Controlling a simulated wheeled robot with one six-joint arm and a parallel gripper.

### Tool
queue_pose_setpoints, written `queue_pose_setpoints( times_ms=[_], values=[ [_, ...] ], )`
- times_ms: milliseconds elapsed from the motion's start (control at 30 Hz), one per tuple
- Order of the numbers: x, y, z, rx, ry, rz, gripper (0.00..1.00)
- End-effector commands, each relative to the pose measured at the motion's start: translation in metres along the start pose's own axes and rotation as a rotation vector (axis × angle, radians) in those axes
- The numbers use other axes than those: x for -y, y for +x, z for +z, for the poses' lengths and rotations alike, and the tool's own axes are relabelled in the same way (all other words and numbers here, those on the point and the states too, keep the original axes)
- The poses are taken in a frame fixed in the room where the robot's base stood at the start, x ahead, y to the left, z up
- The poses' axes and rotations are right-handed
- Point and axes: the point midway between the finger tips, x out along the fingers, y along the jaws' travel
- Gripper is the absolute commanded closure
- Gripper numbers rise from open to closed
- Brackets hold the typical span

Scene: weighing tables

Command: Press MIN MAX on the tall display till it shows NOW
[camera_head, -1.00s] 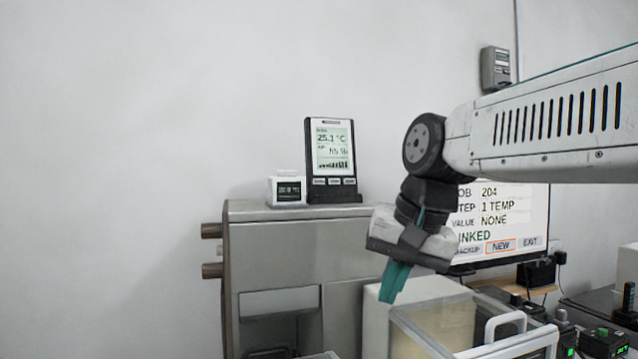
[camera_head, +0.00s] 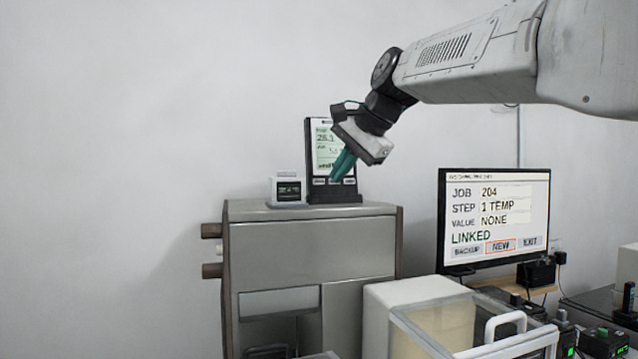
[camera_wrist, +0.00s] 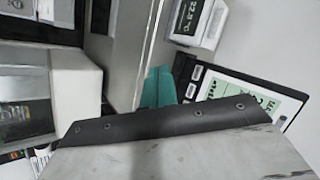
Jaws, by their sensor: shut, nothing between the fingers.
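The tall display (camera_head: 321,137) is a dark upright unit with a pale screen, standing on top of the grey cabinet (camera_head: 300,235). The reading 25.1 shows in part; my gripper covers much of the screen. It has a row of small buttons under the screen; their labels are too small to read. My gripper (camera_head: 341,168), with teal fingers, is shut and empty, its tips in front of the button row near its middle. I cannot tell whether they touch. In the wrist view the teal fingertips (camera_wrist: 158,85) are beside the tall display (camera_wrist: 228,87).
A small white display (camera_head: 287,189) stands just left of the tall one; it also shows in the wrist view (camera_wrist: 196,20). A monitor (camera_head: 493,215) at the right reads JOB 204, STEP 1 TEMP, VALUE NONE, LINKED. A clear-walled box (camera_head: 440,315) stands lower front. The wall at the left is bare.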

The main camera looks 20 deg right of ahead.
Motion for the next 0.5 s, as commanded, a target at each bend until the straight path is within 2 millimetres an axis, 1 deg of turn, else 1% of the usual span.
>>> queue_pose_setpoints(
  times_ms=[167,500],
  values=[
    [0.005,0.008,-0.005,0.001,-0.001,0.002,1.00],
    [0.029,0.041,-0.029,0.001,-0.001,0.002,1.00]
  ],
)
